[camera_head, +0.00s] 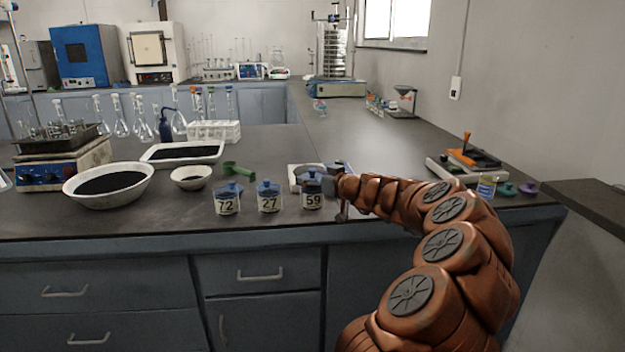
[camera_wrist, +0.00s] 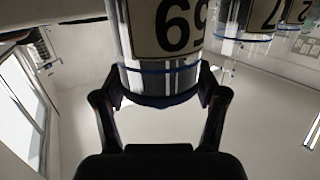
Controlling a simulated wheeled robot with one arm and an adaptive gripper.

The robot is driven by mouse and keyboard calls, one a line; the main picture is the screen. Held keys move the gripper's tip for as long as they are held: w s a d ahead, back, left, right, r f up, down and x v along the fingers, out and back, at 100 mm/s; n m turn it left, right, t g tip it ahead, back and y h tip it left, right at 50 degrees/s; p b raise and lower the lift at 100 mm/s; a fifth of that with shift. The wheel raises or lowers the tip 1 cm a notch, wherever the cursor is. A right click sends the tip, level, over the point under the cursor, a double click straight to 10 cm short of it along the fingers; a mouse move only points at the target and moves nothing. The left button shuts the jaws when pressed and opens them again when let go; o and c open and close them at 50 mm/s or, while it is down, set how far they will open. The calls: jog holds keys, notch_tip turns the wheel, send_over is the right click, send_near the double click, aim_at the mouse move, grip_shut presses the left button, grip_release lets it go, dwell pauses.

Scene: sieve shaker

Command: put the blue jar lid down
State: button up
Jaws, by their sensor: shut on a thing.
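My gripper (camera_head: 322,171) is shut on the blue jar lid (camera_head: 311,175) at the jar labelled 59 (camera_head: 312,201), near the counter's front edge. In the wrist view, which is upside down, the two fingers (camera_wrist: 160,90) flank the dark blue rim of the lid (camera_wrist: 160,101). The labelled glass body (camera_wrist: 165,30) lines up with it. I cannot tell whether the lid is fully seated on the jar or slightly raised.
Jars labelled 27 (camera_head: 269,204) and 72 (camera_head: 227,206) stand close to the left, both with blue lids. A pale flat object (camera_head: 297,172) is behind jar 59.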

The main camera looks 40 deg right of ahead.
jog(key=shift+f, duration=0.15)
jog(key=o, duration=0.9)
jog(key=shift+o, duration=0.2)
jog(key=shift+r+p, duration=0.85)
jog(key=shift+p, duration=0.4)
jog(key=s+r, duration=0.1)
jog(key=s, duration=1.1)
jog(key=shift+a+r+b, duration=0.15)
jog(key=shift+a+b, duration=0.2)
jog(key=shift+b, duration=0.05)
jog(key=shift+w, duration=0.1)
